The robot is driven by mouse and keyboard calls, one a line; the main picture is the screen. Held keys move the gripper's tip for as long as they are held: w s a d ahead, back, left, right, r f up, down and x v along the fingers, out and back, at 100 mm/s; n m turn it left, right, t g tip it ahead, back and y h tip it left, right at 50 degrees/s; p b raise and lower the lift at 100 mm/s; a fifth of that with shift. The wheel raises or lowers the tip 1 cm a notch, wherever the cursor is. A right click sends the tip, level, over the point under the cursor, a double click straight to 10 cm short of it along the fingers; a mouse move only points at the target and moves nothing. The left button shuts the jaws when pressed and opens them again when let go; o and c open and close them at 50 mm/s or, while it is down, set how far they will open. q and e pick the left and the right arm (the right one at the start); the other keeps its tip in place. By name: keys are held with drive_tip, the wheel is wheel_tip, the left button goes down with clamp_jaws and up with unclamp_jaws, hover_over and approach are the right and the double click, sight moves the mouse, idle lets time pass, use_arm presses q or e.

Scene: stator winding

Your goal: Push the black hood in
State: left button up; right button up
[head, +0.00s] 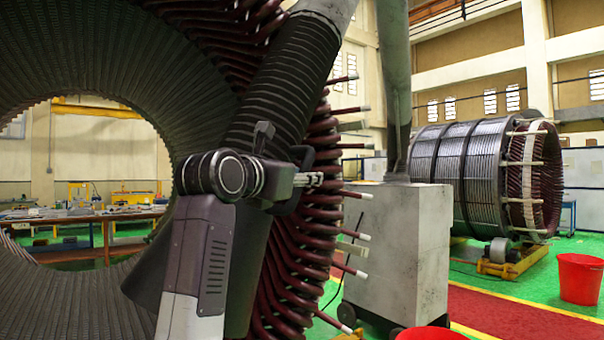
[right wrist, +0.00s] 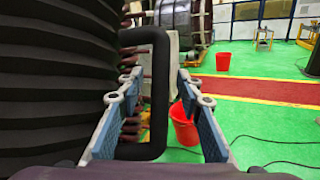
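The black hood (head: 255,265) hangs at the lower end of a ribbed black hose (head: 285,85), in front of the stator face in the head view. A black handle (right wrist: 160,95) sticks out from its side; in the right wrist view the ribbed hose fills the left. My right gripper (head: 310,180) is at this handle, its wrist hiding part of the hood. In the right wrist view the right gripper (right wrist: 158,95) is open, with the handle's upright bar between its fingers and visible gaps beside it. My left gripper is in neither view.
The large stator (head: 75,50) with dark red coil ends stands behind the hood. A grey wheeled cabinet (head: 400,245) stands right of it. Red buckets (head: 580,278) and a cable lie on the green floor, which is otherwise mostly clear at right.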

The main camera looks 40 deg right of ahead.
clamp_jaws()
use_arm(q)
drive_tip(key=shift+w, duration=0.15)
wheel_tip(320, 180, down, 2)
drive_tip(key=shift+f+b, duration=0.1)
drive_tip(key=shift+b, duration=0.95)
use_arm(e)
drive_tip(key=w+d+f, duration=0.2)
drive_tip(key=d+f, duration=0.1)
drive_tip(key=d, duration=0.5)
drive_tip(key=w+d+f+h, duration=0.1)
drive_tip(key=w+d+f, duration=0.2)
drive_tip(key=d, duration=0.4)
drive_tip(key=shift+w+d+f+t, duration=0.2)
drive_tip(key=shift+d+f+t, duration=0.15)
drive_tip(key=shift+f, duration=0.1)
